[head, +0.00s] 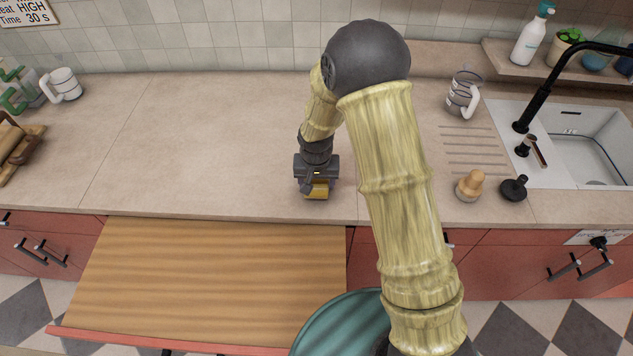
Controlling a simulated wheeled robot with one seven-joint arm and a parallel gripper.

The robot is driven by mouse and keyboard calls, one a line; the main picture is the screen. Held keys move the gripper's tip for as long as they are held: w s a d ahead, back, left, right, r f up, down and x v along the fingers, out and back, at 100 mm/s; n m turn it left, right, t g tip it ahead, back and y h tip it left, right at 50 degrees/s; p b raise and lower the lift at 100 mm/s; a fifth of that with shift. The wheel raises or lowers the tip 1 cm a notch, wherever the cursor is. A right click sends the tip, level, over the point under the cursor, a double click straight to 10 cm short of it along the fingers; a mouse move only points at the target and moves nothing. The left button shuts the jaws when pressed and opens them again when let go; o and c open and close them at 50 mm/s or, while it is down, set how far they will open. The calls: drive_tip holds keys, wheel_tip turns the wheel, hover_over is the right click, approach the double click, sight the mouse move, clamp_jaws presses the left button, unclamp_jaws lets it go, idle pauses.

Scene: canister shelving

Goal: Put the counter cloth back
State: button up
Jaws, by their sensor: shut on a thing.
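My gripper (317,183) points down over the countertop (200,130), a little behind its front edge, near the middle of the view. It is shut on a small yellow thing (317,188), which I take to be the counter cloth. Only a small part of it shows between and below the dark jaws. I cannot tell whether it touches the counter. No other cloth is in view.
A wooden pulled-out surface (205,275) with a red front juts out below the counter, bare. To the right are a wooden-handled brush (470,186), a black stopper-like object (514,188), a glass mug (463,93) and the sink (590,145).

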drive_tip(key=shift+f, duration=0.55)
drive_tip(key=shift+f, duration=0.1)
drive_tip(key=o, duration=1)
drive_tip(key=r, duration=0.4)
drive_tip(key=s+r+b, duration=0.1)
drive_tip(key=r, duration=0.3)
drive_tip(key=s+r, duration=0.1)
drive_tip(key=r, duration=0.3)
drive_tip(key=shift+b, duration=0.35)
drive_tip(key=shift+w, duration=0.15)
